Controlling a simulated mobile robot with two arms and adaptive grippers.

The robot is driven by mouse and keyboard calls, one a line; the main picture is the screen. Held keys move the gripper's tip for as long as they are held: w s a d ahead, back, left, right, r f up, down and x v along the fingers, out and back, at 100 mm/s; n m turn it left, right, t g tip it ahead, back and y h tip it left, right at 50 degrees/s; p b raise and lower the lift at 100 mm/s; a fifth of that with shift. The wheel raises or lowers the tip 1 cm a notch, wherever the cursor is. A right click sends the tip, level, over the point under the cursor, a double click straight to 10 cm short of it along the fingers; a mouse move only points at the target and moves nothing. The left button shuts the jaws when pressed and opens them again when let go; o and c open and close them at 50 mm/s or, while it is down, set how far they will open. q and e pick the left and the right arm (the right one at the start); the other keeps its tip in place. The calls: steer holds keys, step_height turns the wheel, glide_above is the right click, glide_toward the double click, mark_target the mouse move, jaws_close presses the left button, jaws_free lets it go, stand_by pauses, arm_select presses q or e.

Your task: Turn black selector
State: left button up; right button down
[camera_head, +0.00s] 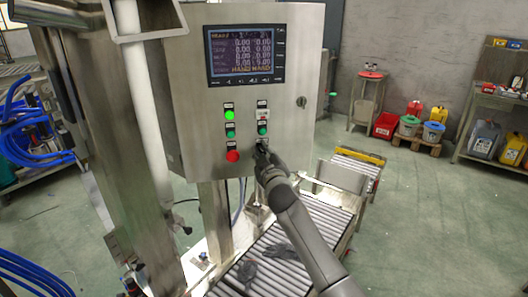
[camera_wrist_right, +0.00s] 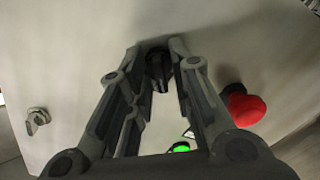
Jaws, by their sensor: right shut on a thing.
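The black selector (camera_wrist_right: 158,68) is a dark knob on the face of the grey control cabinet (camera_head: 190,130). In the right wrist view it sits between the fingertips of my right gripper (camera_wrist_right: 157,52), which is shut on it with a finger along each side. In the head view my right gripper (camera_head: 262,154) reaches the cabinet's lower right, below a column of small buttons, and mostly hides the selector. I do not make out my left gripper in either view.
A red button (camera_head: 232,156) and lit green button (camera_head: 229,115) stand left of the gripper. A display (camera_head: 245,54) is above. A cabinet lock (camera_head: 301,102) is at the right. A roller conveyor (camera_head: 318,222) runs below my right arm.

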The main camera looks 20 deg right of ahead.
steer(key=shift+n, duration=0.7)
steer(key=c, duration=1.6)
jaws_free()
steer(key=shift+s, duration=0.1)
steer(key=s+a, duration=0.1)
steer(key=s, duration=1)
steer(key=shift+s, duration=0.4)
